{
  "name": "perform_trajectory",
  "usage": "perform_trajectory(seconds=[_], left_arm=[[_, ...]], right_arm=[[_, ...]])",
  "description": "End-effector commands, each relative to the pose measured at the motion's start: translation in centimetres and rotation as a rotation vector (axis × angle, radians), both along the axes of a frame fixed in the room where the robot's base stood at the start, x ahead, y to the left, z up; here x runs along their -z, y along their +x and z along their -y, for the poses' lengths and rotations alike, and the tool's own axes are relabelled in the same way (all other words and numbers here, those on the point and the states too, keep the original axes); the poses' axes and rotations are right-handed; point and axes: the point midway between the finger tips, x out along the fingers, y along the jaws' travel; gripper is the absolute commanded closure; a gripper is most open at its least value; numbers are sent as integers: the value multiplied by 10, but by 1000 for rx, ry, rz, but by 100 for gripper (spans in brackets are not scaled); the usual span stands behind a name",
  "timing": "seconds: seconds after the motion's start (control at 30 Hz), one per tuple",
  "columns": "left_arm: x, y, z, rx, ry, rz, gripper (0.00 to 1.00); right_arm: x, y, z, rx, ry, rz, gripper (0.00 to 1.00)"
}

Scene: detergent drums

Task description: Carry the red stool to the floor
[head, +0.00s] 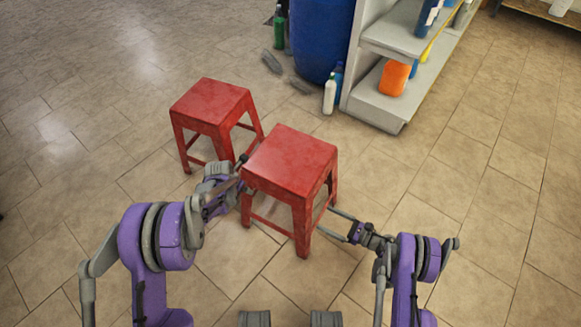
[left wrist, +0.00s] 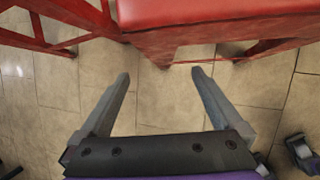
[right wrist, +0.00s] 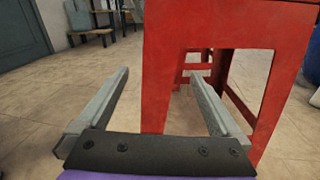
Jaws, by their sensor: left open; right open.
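Two red stools stand upright on the tiled floor. The nearer red stool (head: 290,160) is between my two grippers; the other red stool (head: 211,101) is behind it to the left. My left gripper (head: 243,172) is open beside the nearer stool's left side; in the left wrist view its fingers (left wrist: 160,73) point below the red seat (left wrist: 210,14), with nothing between them. My right gripper (head: 335,222) is open by the nearer stool's right side; in the right wrist view a red leg (right wrist: 156,90) shows between its fingers (right wrist: 158,74), not clamped.
A grey shelf (head: 375,105) with an orange container (head: 394,78) stands at the back right. A blue drum (head: 315,35), a white bottle (head: 329,96) and a green bottle (head: 279,28) are behind the stools. The floor is free at the left and right.

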Motion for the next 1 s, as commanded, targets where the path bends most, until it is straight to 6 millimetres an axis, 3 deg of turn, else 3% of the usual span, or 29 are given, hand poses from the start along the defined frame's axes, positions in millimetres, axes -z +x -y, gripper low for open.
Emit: perform_trajectory(seconds=[0.5,0.7,1.0], left_arm=[[78,34,7,1,-1,0,0],[89,38,8,1,0,0,0],[90,39,8,1,0,0,0]], right_arm=[[0,42,-75,-1,1,0,0],[0,48,-86,0,1,0,0],[0,49,-86,1,1,0,0]])
